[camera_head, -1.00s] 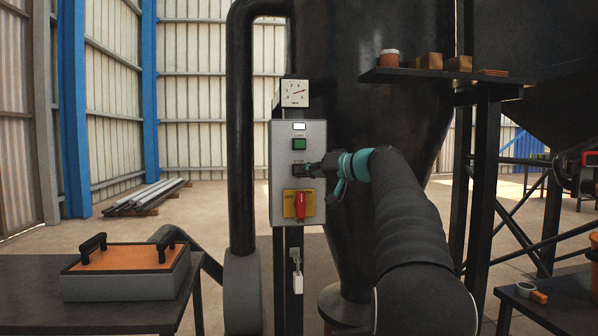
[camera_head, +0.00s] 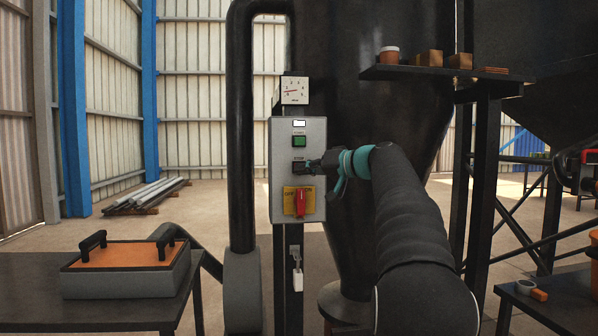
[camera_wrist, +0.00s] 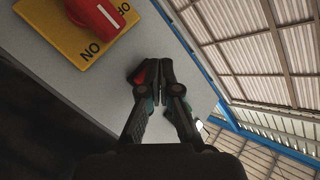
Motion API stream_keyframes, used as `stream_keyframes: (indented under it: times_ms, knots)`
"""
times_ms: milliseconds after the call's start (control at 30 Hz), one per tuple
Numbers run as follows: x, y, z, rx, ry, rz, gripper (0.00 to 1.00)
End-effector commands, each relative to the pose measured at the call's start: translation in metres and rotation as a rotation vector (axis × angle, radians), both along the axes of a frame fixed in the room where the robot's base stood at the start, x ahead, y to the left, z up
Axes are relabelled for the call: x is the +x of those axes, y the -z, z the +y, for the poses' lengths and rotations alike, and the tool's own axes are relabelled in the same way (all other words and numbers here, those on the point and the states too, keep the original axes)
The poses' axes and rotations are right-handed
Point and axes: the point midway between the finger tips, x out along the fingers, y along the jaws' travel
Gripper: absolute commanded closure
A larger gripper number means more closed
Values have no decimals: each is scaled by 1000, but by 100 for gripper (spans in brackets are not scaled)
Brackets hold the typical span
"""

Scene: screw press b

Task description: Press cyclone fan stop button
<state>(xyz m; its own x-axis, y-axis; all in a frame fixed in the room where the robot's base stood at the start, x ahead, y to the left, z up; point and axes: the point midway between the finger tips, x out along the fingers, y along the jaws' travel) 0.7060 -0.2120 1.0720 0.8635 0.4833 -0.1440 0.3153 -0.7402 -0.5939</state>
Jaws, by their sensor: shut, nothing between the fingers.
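The grey control box (camera_head: 283,135) stands upright on a post in the head view. Its stop button (camera_head: 298,168) sits below the green start button (camera_head: 299,141) and is partly covered by my fingertips. My gripper (camera_head: 310,166) is shut and empty, its tips at the stop button from the right. In the wrist view, the closed fingertips (camera_wrist: 158,75) overlap the button, and a red part of it (camera_wrist: 149,72) shows beside them. I cannot tell whether they touch it or how far it is pressed. The gauge (camera_head: 293,91) above the box has its needle toward the left.
A red rotary switch (camera_head: 301,203) on a yellow plate sits just below the stop button. A black pipe (camera_head: 241,130) runs left of the box. A shelf (camera_head: 440,76) with small items overhangs at right. A bench with an orange-topped case (camera_head: 125,256) is at left.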

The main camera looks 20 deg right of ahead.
Motion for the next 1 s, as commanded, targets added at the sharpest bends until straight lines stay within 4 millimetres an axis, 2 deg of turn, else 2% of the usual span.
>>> stream_keyframes:
  times_ms: [133,567,1000]
  knots:
    - [-7,2,2,0,1,-1,100]
    - [-12,2,3,0,1,0,100]
    - [-48,3,13,0,1,0,100]
